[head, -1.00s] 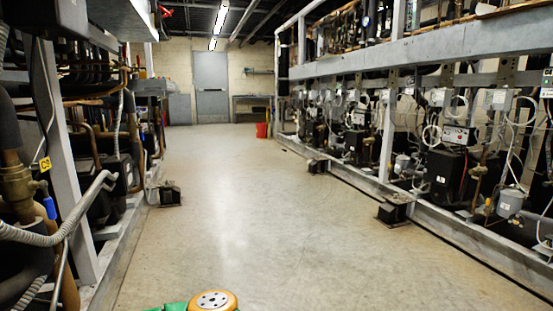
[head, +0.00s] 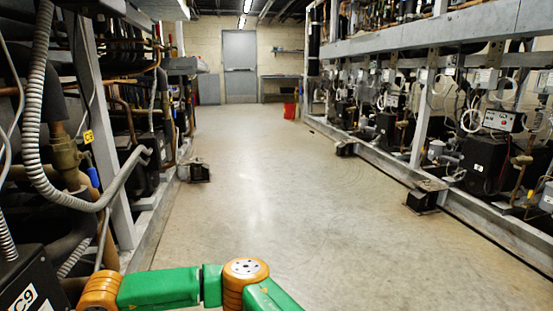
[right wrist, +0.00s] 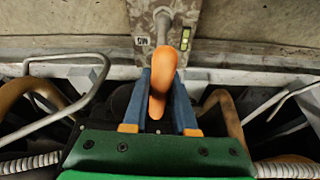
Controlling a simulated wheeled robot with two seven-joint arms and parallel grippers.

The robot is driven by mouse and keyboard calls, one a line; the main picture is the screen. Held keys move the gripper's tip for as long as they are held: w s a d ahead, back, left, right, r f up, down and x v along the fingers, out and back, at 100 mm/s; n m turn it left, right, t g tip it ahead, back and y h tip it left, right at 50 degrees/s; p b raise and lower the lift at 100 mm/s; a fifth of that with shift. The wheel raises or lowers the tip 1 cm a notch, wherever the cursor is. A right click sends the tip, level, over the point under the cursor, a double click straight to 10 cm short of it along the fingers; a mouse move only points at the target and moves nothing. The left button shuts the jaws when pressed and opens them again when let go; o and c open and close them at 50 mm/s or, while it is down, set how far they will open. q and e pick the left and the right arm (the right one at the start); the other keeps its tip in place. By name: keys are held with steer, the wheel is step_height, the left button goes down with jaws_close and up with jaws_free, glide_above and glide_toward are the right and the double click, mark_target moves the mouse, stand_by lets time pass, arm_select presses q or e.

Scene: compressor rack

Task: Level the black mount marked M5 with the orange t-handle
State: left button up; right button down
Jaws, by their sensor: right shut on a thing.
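The orange t-handle (right wrist: 162,80) is in the right wrist view, between the blue fingers of my right gripper (right wrist: 160,88), which is shut on it. Its shaft runs up to a mottled grey-brown mount plate (right wrist: 152,16) at the top of the picture. A small label (right wrist: 141,40) on the plate appears upside down, and I cannot read it for certain. A yellow-green bubble level (right wrist: 186,38) sits on the plate right of the shaft. The bubble's position is too small to tell. My left gripper is in neither view.
In the right wrist view, a grey rail (right wrist: 235,58) and bent pipes (right wrist: 75,100) lie close around the gripper. The head view shows black floor mounts at the left rack (head: 195,171) and right rack (head: 424,198). The aisle floor (head: 280,190) between is clear.

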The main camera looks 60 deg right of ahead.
steer(key=shift+r, duration=0.1)
stand_by(0.5)
steer(key=shift+w+r+p, duration=0.1)
steer(key=shift+r+p, duration=0.8)
steer(key=shift+p, duration=0.05)
step_height(320, 180, up, 2)
steer(key=shift+p, duration=0.55)
steer(key=shift+r+p, duration=0.5)
steer(key=shift+r, duration=0.1)
steer(key=shift+f, duration=0.1)
